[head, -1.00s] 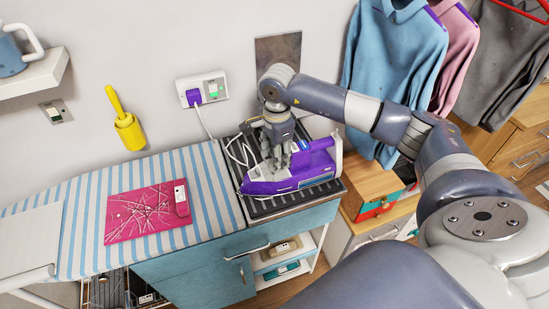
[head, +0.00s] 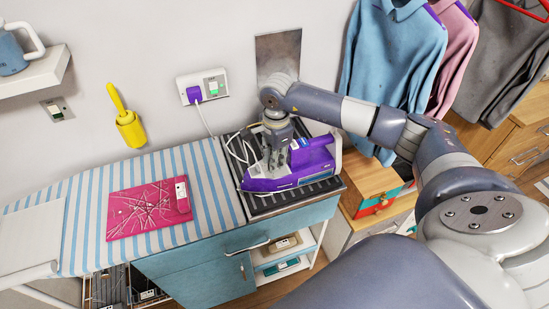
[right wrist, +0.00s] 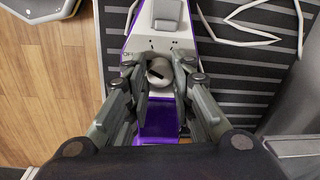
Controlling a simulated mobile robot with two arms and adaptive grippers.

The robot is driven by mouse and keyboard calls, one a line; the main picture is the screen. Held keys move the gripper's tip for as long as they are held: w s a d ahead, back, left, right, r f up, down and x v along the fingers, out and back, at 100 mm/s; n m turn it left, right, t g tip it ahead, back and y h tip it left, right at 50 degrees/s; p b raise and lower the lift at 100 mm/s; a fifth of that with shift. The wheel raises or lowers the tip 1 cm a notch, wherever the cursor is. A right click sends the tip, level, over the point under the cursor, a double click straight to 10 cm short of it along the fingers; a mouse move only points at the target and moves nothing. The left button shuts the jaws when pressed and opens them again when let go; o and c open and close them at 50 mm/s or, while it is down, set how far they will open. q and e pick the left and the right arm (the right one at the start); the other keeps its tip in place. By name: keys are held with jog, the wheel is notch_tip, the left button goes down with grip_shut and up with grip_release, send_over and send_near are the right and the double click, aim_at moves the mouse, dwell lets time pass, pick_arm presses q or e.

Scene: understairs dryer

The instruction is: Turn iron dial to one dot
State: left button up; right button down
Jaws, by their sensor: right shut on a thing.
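The purple and white iron (head: 290,172) lies on a dark ribbed rest on the counter. It also shows in the right wrist view (right wrist: 160,118). Its round grey dial (right wrist: 160,72) sits between my right gripper's fingers. Small dark marks and lettering that looks like OFF are printed on the white panel around the dial. I cannot tell which mark the dial points to. My right gripper (right wrist: 160,75) comes down from above and is shut on the dial; it shows in the head view (head: 280,165) too. My left gripper is not in view.
The iron's pale cord (head: 237,150) runs to a wall socket (head: 203,88). The ribbed rest (head: 262,207) is beside a striped ironing board (head: 85,190) holding a pink pad (head: 128,210). Hanging shirts (head: 392,60) are at the right, near my arm.

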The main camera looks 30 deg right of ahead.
jog(key=shift+f, duration=0.2)
jog(key=shift+s+f+m+b, duration=0.1)
jog(key=shift+m+b, duration=0.5)
jog(key=shift+m, duration=0.2)
jog(key=shift+a+m+b, duration=0.1)
jog(key=shift+m+b, duration=0.65)
jog(key=shift+m, duration=0.35)
jog(key=shift+m+b, duration=1)
jog(key=shift+m, duration=1.3)
jog(key=shift+s, duration=0.1)
jog(key=c, duration=1.3)
grip_release()
jog(key=shift+c, duration=0.2)
jog(key=shift+w, duration=0.2)
